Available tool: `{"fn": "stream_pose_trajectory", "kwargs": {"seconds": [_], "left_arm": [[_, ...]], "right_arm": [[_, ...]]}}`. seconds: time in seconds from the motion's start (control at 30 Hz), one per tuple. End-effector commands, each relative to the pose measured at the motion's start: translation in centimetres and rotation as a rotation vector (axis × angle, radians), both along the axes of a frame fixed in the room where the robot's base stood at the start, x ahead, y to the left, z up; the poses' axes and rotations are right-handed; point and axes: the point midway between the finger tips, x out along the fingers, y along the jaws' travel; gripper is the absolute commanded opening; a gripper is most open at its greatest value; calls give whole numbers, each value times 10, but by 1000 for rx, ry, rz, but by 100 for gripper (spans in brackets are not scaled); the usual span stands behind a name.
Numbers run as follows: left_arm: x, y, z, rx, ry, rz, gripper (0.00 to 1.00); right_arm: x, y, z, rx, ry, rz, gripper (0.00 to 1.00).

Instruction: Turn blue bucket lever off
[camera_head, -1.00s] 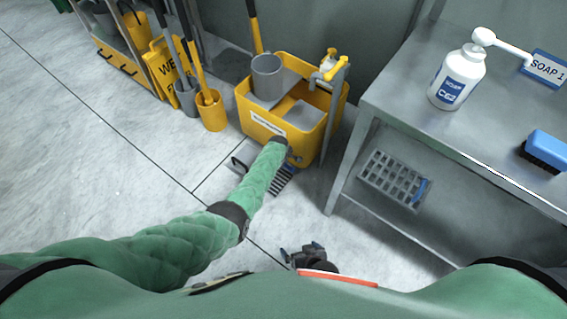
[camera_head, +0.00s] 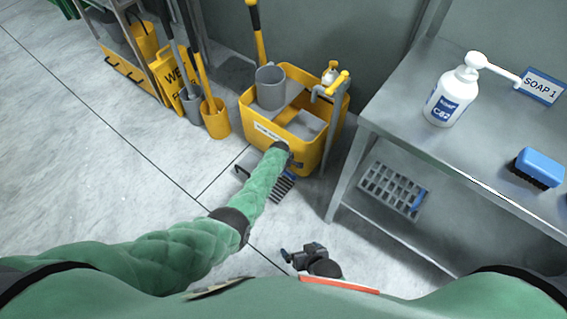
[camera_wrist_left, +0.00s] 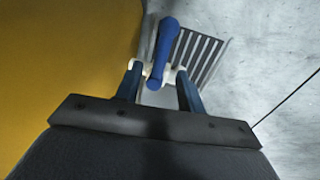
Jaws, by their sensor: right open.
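The yellow bucket (camera_head: 312,146) stands on the floor against the wall. Its blue lever (camera_wrist_left: 162,45) is in the left wrist view, beside the yellow wall and above a floor grate. My left gripper (camera_wrist_left: 159,82) is open, with one finger on each side of the lever's near end; I cannot tell whether they touch it. In the head view my left forearm reaches to the bucket's front, and the gripper there is mostly hidden by the wrist. My right gripper (camera_head: 288,256) is open and empty, low in front of my body.
A steel table (camera_head: 400,105) stands to the right, with a soap bottle (camera_head: 447,98) and a blue brush (camera_head: 539,167). A grey rack (camera_head: 391,188) is on its lower shelf. Mops and a yellow wet-floor sign (camera_head: 172,80) stand left of the bucket. The floor at left is clear.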

Motion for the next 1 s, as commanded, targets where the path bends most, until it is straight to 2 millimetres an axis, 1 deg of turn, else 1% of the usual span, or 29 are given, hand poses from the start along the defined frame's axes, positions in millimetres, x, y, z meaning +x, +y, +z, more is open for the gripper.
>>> {"fn": "stream_pose_trajectory", "kwargs": {"seconds": [0.03,0.1,0.37,0.7,0.9,1.0], "left_arm": [[0,0,6,0,0,0,39],[-1,1,9,0,0,0,39],[-3,2,21,0,0,0,39],[-5,4,35,0,0,0,39],[-6,5,40,0,0,0,39],[-6,5,41,0,0,0,39]], "right_arm": [[1,1,13,0,8,3,100],[3,1,27,-1,19,7,100],[6,1,79,-7,62,24,100],[5,-1,144,-18,118,47,100],[4,-3,170,-23,140,56,100],[2,-3,176,-24,149,59,100]]}}
